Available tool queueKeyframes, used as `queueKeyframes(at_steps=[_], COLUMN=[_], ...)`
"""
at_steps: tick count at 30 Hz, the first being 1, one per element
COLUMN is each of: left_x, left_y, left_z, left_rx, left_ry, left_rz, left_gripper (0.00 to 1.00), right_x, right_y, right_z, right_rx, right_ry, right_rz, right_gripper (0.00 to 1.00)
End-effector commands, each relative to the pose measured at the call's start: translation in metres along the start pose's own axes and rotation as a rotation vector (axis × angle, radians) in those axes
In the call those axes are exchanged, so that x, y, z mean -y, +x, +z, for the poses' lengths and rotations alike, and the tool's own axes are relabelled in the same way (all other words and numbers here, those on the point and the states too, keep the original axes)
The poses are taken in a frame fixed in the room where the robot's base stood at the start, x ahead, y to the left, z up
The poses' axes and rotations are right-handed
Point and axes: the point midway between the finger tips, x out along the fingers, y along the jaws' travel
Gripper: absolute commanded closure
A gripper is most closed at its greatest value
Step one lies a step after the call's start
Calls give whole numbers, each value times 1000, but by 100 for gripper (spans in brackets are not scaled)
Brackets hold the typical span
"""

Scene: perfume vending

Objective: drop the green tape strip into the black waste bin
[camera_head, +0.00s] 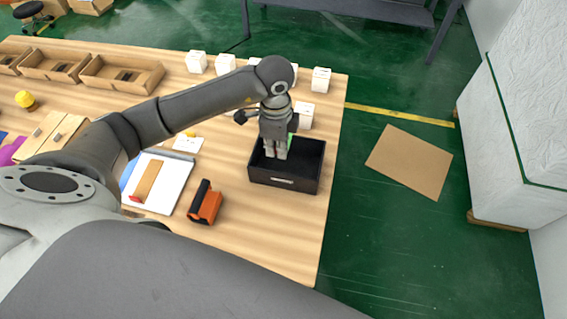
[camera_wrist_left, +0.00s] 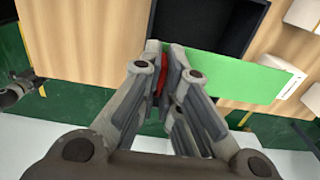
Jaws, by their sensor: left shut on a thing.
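My left gripper (camera_head: 274,152) points down over the black waste bin (camera_head: 306,186), which stands open near the right edge of the wooden table. The gripper is shut on the green tape strip (camera_wrist_left: 237,75), which sticks out to the right of the fingers in the left wrist view. Only a little of the strip shows beside the fingers in the head view. In the left wrist view the bin's dark interior (camera_wrist_left: 205,22) lies behind the strip. A small red piece (camera_wrist_left: 163,76) shows between the fingers. I cannot tell what it is.
An orange and black tool (camera_head: 207,203) lies left of the bin. A white tray (camera_head: 178,186) lies farther left. Several small white boxes (camera_head: 320,80) stand behind the bin. The table ends just right of the bin, above a green floor with a cardboard sheet (camera_head: 410,160).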

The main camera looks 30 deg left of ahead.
Motion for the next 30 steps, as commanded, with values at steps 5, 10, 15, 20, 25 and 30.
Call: queueKeyframes(at_steps=[5, 10, 15, 20, 25, 30], left_x=[0, -1, 0, 0, 0, 0], left_y=[23, 44, 54, 54, 54, 54], left_z=[0, 0, 0, 0, 0, 0], left_rx=[0, 1, 1, 1, 0, 0], left_ry=[2, 3, 4, 4, 4, 4], left_rz=[1, 1, 0, 0, 0, 0], left_gripper=[100, 100, 100, 100, 87, 69], right_x=[0, 0, 0, 0, 0, 0], right_y=[19, 35, 42, 42, 41, 41], right_z=[1, 2, 3, 3, 3, 3], right_rx=[-1, -1, -1, -1, -1, -1], right_ry=[0, -1, -1, -1, -1, -1], right_rz=[0, 0, 0, 0, 0, 0], right_gripper=[60, 60, 60, 60, 60, 60])
